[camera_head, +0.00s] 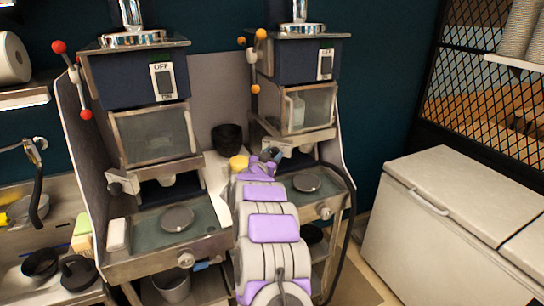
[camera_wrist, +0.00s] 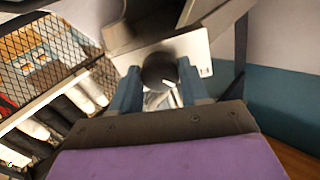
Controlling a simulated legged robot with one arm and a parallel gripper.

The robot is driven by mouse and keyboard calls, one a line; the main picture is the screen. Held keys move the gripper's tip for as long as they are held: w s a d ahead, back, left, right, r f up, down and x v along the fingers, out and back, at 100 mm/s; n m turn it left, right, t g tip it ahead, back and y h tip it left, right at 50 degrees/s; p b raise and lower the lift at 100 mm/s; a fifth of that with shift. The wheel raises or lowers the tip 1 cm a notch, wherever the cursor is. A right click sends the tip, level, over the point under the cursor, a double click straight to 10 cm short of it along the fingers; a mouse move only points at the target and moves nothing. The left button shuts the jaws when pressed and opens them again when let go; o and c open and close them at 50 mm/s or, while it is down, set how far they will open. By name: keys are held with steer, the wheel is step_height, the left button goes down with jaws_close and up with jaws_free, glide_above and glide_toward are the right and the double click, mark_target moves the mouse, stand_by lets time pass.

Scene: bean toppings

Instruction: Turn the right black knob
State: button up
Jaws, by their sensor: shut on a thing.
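Two dispensing machines stand side by side, a left machine (camera_head: 150,85) and a right machine (camera_head: 305,65). My gripper (camera_head: 270,155) is at the front of the right machine, below its clear window. In the wrist view a round black knob (camera_wrist: 159,71) on a pale plate (camera_wrist: 196,48) sits between my two blue fingers. My gripper (camera_wrist: 158,82) is shut on this knob.
A white chest freezer (camera_head: 460,205) stands at the right, in front of a black mesh screen (camera_head: 490,90). A black cup (camera_head: 227,137) and a yellow container (camera_head: 238,162) stand between the machines. Round plates (camera_head: 177,219) lie on the machine trays.

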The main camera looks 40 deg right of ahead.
steer(key=shift+c, duration=0.7)
